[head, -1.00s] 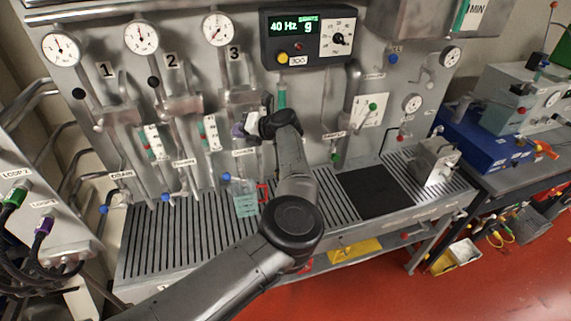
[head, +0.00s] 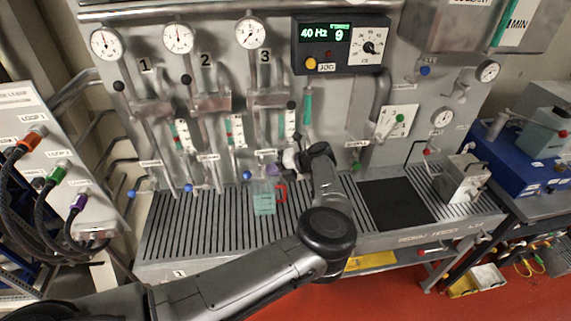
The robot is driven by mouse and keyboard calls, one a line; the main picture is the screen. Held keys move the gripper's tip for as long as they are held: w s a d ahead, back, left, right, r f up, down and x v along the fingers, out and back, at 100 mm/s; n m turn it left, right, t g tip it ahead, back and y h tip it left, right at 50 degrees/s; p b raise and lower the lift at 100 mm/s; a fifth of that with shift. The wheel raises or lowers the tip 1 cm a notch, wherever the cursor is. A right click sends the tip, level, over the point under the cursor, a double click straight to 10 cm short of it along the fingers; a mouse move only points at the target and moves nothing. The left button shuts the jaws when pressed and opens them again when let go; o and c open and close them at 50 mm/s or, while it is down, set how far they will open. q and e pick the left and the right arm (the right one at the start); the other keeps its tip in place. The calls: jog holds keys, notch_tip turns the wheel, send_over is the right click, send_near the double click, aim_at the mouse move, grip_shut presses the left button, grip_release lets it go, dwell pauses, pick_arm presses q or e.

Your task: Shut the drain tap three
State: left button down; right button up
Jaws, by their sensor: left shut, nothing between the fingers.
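Column 3 (head: 265,57) is the rightmost of the numbered columns on the grey panel. Low on it is drain tap three, with a blue ball knob (head: 247,175) standing to the left of the column. Whether this tap is open or shut I cannot tell. My left gripper (head: 276,168) is shut and empty, low at column 3, just right of the blue knob and apart from it in the picture. Its white and purple parts and the dark wrist hide some of the pipework there. My right gripper is not in view.
Similar blue knobs stand low at column 1 (head: 131,194) and column 2 (head: 188,188). A slatted grey bench (head: 200,235) runs below, with a green-tinted beaker (head: 264,203) and a red item (head: 282,193) close under my gripper. Cables (head: 25,205) hang at left.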

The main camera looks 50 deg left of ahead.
aim_at(251, 175)
pick_arm(q)
jog(key=p+x, duration=0.1)
jog(key=x, duration=0.3)
jog(key=shift+s+a+f, duration=0.1)
jog(key=shift+s+a, duration=0.1)
jog(key=shift+a, duration=0.05)
jog(key=shift+s+a+f, duration=0.35)
jog(key=shift+a, duration=0.1)
